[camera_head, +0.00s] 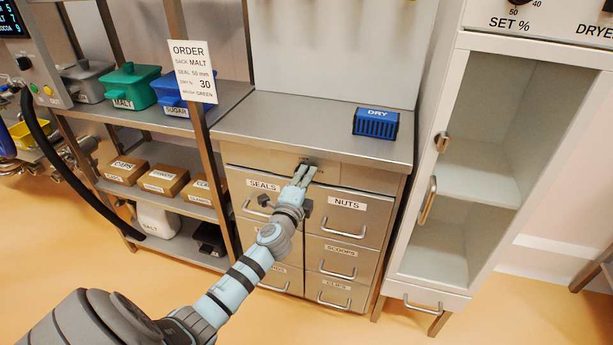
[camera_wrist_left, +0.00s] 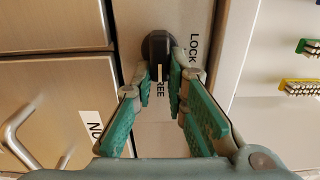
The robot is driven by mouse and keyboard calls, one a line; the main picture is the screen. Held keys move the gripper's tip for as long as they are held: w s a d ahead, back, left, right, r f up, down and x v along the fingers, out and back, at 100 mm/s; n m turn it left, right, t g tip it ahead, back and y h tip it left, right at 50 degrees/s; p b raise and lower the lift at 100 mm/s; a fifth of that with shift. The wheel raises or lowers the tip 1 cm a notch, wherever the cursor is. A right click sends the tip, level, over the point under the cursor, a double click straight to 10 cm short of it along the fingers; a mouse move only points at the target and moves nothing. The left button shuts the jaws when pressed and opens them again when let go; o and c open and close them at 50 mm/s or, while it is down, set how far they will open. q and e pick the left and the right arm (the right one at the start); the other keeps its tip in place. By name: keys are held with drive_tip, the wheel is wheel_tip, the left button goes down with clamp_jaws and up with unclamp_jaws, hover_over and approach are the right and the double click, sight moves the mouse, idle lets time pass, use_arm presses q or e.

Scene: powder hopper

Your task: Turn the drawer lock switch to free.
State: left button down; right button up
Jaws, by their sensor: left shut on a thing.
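The drawer lock switch (camera_wrist_left: 158,48) is a dark round knob on the metal panel above the drawers. In the left wrist view its pale pointer mark points down the picture, toward the partly hidden FREE label (camera_wrist_left: 160,89). The LOCK label (camera_wrist_left: 194,47) is to the knob's right. My left gripper (camera_wrist_left: 166,75) is shut on the knob, one green-padded finger on each side. In the head view the left gripper (camera_head: 304,172) reaches the panel just under the countertop, largely hiding the switch (camera_head: 308,162). My right gripper is not in view.
Below are drawers labelled SEALS (camera_head: 263,185) and NUTS (camera_head: 347,204), with protruding handles. A blue DRY box (camera_head: 376,123) stands on the countertop (camera_head: 300,126). A shelf (camera_head: 150,110) with bins is at left, and a glass-doored cabinet (camera_head: 470,165) at right.

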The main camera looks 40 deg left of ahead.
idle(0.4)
use_arm(q)
drive_tip(key=c, duration=1.6)
unclamp_jaws()
drive_tip(key=v, duration=1.2)
drive_tip(key=shift+w+d, duration=0.1)
